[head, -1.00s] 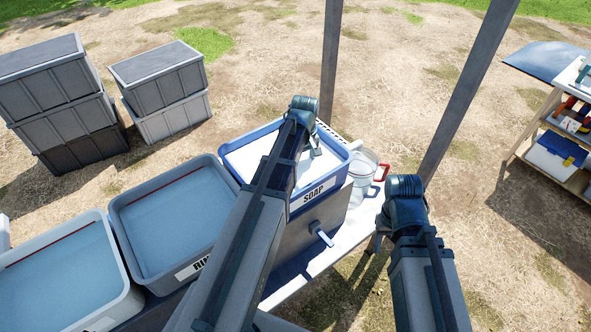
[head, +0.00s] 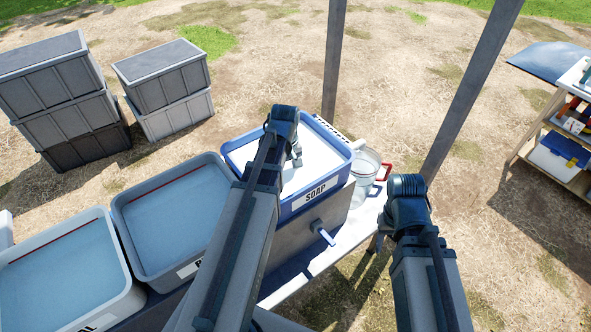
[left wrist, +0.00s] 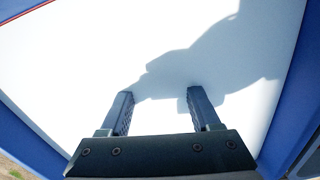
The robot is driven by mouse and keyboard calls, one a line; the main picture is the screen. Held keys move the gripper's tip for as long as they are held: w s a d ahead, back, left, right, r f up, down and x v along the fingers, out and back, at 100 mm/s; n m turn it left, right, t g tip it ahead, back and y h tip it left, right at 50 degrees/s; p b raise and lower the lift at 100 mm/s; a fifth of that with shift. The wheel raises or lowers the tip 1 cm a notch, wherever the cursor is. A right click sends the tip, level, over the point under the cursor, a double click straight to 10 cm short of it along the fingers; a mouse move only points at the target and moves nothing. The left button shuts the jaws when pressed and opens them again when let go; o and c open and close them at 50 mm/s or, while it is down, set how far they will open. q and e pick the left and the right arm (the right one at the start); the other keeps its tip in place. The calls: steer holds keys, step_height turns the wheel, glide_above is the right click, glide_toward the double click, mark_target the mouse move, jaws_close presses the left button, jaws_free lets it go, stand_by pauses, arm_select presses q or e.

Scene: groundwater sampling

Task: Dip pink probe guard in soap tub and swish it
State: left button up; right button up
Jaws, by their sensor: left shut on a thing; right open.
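The blue soap tub (head: 343,178), labelled SOAP, holds white liquid and sits at the right end of the table. My left gripper (head: 296,158) points down into it, largely hidden by its own wrist. In the left wrist view, the fingers (left wrist: 160,100) are apart with their tips at the white surface, inside the blue walls (left wrist: 288,95). The pink probe guard held between them cannot be seen; the white liquid hides whatever is below the tips. My right gripper (head: 405,200) is open and hangs right of the table, its fingers mostly hidden by the wrist.
Two grey-rimmed water tubs, a rinse tub (head: 180,215) and another (head: 65,270), stand left of the soap tub. A clear jug with a red handle (head: 385,172) stands at its right. Posts (head: 333,70) rise behind. A shelf (head: 560,170) stands far right.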

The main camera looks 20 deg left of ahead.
arm_select(q)
steer(key=shift+s+a, duration=0.3)
steer(key=shift+s, duration=0.2)
steer(key=shift+s+a, duration=0.25)
steer(key=shift+s, duration=0.25)
steer(key=shift+w+d, duration=0.85)
steer(key=shift+w, duration=0.6)
steer(key=shift+w+d, duration=0.85)
steer(key=shift+w, duration=0.65)
steer(key=shift+w+d, duration=0.85)
steer(key=shift+w, duration=0.6)
steer(key=shift+s, duration=0.1)
steer(key=shift+s+a, duration=0.45)
steer(key=shift+s, duration=0.25)
steer(key=shift+s+a, duration=0.4)
steer(key=shift+s, duration=0.35)
steer(key=shift+s+a, duration=0.45)
steer(key=shift+s, duration=0.25)
steer(key=shift+r, duration=0.1)
step_height(320, 180, up, 15)
steer(key=p, duration=1.4)
steer(key=shift+f+p, duration=0.2)
steer(key=shift+p, duration=0.2)
